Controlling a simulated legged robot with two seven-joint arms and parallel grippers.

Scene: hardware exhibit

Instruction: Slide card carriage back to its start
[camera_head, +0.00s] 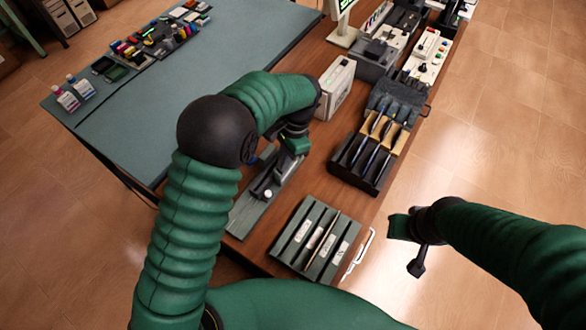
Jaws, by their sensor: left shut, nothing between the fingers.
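The card carriage device is a long grey rail base (243,214) lying on the wooden table, running from near the front edge away from me. A dark carriage block (264,181) sits on it, with a small white knob (268,194) close by. My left gripper (291,146) is over the far end of the rail, shut and empty; my arm and hand hide part of that end. I cannot tell whether the fingers touch the device. My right gripper (408,250) hangs over the floor right of the table, away from the device; its finger opening is unclear.
A slotted dark rack (291,232) stands right of the rail's near end. A black tool holder (350,176) and a pale box (335,87) are beyond it. A teal mat (150,115) with bottles covers the left table. The floor at right is clear.

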